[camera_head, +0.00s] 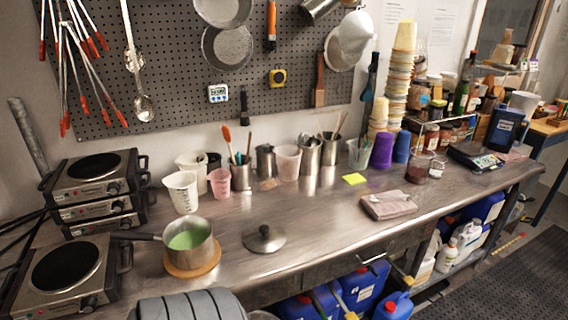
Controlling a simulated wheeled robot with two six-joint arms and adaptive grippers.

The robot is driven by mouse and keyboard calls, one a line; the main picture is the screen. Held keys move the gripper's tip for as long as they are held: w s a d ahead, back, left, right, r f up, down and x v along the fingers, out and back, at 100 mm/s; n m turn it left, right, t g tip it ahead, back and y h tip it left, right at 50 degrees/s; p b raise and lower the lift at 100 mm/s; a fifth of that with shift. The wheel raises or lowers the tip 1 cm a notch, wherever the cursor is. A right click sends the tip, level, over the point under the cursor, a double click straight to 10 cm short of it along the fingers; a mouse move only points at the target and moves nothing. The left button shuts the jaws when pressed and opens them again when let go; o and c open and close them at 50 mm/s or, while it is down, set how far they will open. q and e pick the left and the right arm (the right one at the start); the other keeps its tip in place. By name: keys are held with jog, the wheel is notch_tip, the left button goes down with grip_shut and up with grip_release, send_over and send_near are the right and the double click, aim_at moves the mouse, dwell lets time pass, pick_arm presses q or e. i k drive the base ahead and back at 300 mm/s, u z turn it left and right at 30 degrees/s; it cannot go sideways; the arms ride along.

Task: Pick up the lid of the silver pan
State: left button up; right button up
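The silver pan (197,254) stands on a round wooden board on the steel worktop, left of centre. It is uncovered and holds pale green liquid; its dark handle points left. A round metal lid (264,239) with a dark knob on top lies flat on the worktop to the right of the pan, apart from it. Neither of my grippers is in view.
Hot plates (66,270) stand left of the pan, some stacked behind. White and pink measuring jugs (181,191) and metal tool pots line the back. A folded cloth (389,205) lies right of the lid. The worktop around the lid (310,235) is clear.

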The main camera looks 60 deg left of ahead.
aim_at(263, 237)
jog(key=u, duration=0.05)
jog(key=i, duration=2.05)
jog(key=u, duration=3.25)
